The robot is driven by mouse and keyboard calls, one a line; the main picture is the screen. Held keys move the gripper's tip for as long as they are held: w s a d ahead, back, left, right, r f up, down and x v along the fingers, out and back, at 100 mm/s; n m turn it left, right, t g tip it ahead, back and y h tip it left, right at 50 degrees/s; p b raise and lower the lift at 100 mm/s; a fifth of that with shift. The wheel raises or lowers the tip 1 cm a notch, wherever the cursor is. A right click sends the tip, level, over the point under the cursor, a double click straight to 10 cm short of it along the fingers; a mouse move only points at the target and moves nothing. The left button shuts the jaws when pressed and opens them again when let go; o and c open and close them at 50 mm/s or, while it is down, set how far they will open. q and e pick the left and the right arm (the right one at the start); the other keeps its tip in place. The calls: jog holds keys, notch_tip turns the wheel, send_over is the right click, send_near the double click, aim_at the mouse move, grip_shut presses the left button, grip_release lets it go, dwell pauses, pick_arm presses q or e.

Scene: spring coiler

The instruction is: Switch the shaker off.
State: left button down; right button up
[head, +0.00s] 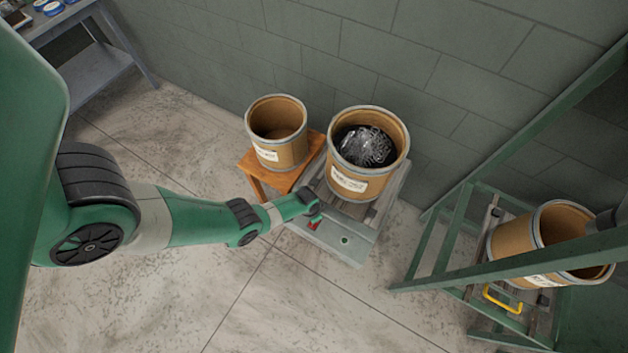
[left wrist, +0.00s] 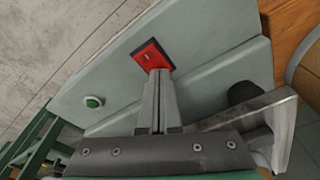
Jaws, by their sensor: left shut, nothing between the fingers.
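The shaker (head: 356,251) is a low grey table with a sloped front panel, with a drum (head: 349,182) of coiled metal springs standing on it. On the panel is a red rocker switch (head: 313,225) in a dark frame, with a small round button to its right. In the left wrist view the red switch (left wrist: 150,56) is at upper middle and the green button (left wrist: 93,101) is at left. My left gripper (head: 317,211) is shut and empty. Its fingertips (left wrist: 158,73) overlap the lower edge of the switch; I cannot tell if they touch it. My right gripper is out of view.
An empty drum (head: 277,135) stands on an orange wooden stand (head: 255,172) left of the shaker. A green frame (head: 440,240) at right surrounds another drum (head: 510,243) and a yellow handle (head: 503,300). A block wall is behind; the floor in front is clear.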

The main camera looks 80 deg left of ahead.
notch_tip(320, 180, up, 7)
jog(key=p, duration=0.6)
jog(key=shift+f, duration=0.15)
dwell(0.3)
